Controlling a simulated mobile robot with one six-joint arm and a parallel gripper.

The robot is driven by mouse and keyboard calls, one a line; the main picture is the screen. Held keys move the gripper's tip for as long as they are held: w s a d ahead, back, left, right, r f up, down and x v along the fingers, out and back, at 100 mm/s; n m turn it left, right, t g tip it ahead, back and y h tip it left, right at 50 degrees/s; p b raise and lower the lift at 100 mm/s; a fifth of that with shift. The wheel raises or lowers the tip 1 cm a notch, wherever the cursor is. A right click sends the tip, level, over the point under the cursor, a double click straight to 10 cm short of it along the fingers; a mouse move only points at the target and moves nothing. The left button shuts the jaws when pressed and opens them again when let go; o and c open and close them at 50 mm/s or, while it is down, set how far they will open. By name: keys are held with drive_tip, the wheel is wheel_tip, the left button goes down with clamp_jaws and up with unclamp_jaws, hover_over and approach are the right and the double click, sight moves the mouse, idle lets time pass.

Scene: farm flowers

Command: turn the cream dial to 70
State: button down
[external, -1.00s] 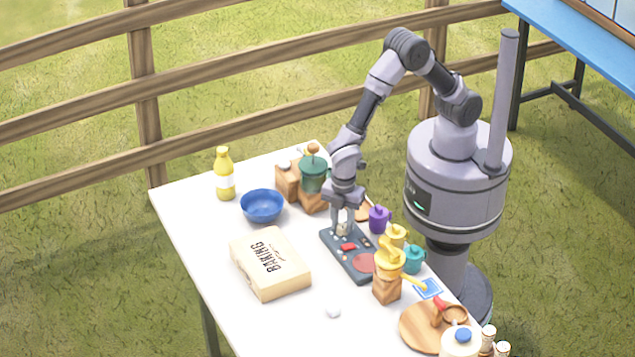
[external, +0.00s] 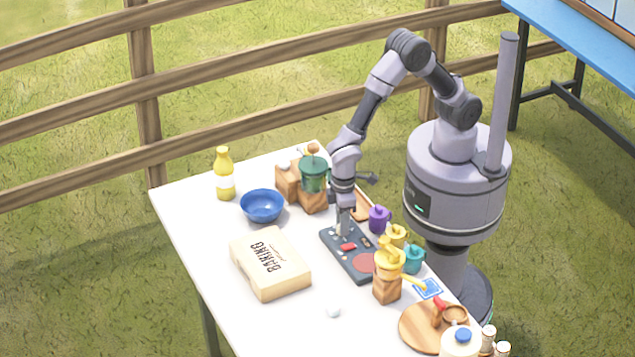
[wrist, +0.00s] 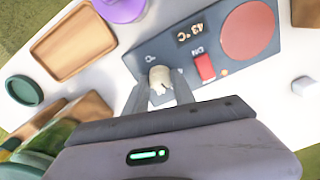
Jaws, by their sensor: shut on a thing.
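The cream dial (wrist: 160,78) stands on the dark grey panel (wrist: 215,62) in the wrist view. My gripper (wrist: 160,88) is shut on the dial, one finger on each side of it. The panel's small display reads 43 °C in the wrist view. A red switch (wrist: 204,67) and a round red plate (wrist: 247,30) are also on the panel. In the external view the panel (external: 366,278) lies on the white table, with my gripper (external: 343,230) at its far left end, hiding the dial.
A wooden tray (wrist: 73,42) and a purple mug (external: 379,218) stand close by the panel. A yellow grinder (external: 388,262) stands near its right end. A baking box (external: 270,264) and a blue bowl (external: 262,206) are to the left.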

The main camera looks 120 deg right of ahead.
drive_tip(key=m+b, duration=0.1)
drive_tip(key=m, duration=0.3)
drive_tip(key=shift+m, duration=0.3)
drive_tip(key=m+b, duration=0.1)
drive_tip(key=m, duration=0.3)
drive_tip(key=shift+m, duration=0.3)
drive_tip(key=m+b, duration=0.1)
drive_tip(key=m, duration=0.3)
drive_tip(key=shift+f, duration=0.1)
drive_tip(key=shift+m+b, duration=0.95)
drive_tip(key=shift+m, duration=1.35)
drive_tip(key=c, duration=1.1)
unclamp_jaws()
drive_tip(key=shift+o, duration=0.2)
